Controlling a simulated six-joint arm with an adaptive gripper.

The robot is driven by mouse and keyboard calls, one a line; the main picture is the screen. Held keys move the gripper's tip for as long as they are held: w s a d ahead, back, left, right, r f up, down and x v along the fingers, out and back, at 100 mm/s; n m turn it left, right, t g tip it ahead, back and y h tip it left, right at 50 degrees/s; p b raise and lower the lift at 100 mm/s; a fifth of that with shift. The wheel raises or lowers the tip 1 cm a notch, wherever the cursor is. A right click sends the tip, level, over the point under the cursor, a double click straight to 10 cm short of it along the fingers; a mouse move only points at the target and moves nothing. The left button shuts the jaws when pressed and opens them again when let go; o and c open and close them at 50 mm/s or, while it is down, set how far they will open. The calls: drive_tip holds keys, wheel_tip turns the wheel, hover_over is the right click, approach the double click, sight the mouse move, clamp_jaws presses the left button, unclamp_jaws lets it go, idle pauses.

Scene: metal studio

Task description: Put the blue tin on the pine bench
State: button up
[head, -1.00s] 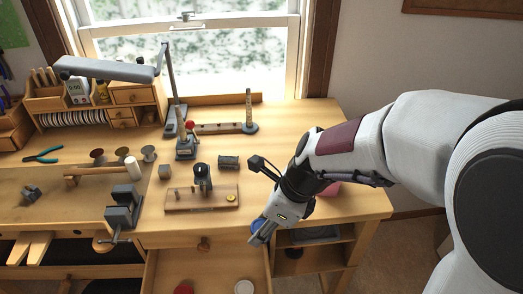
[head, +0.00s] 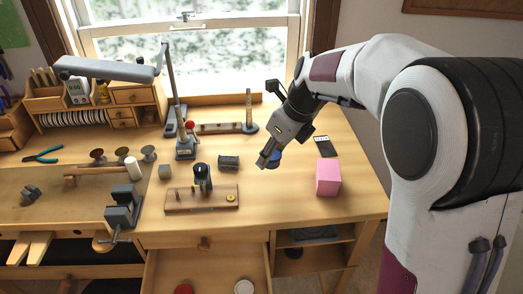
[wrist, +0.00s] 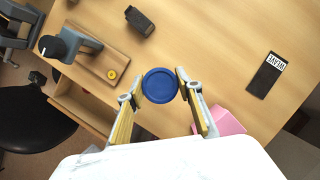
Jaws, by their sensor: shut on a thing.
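The blue tin (wrist: 160,86) is round and sits between the two fingers of my gripper (wrist: 160,92) in the wrist view. My gripper is shut on the tin. The tin appears to be held above the bench top; the exact gap cannot be told.
A pink block (head: 328,177) and a dark labelled card (head: 322,146) lie to the right. A grey ribbed piece (head: 228,162) and a wooden fixture board (head: 202,198) are to the left. The open drawer (head: 205,270) holds a red and a white disc. Bench surface in front is clear.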

wheel_tip(320, 180, up, 3)
drive_tip(key=m, duration=0.2)
hover_over(278, 168)
drive_tip(key=shift+f+h, duration=0.1)
drive_tip(key=shift+h, duration=0.3)
drive_tip(key=shift+f, duration=3.15)
drive_tip(key=shift+f+t, duration=0.3)
drive_tip(key=shift+f, duration=1.6)
drive_tip(key=shift+f, duration=0.1)
drive_tip(key=o, duration=1.1)
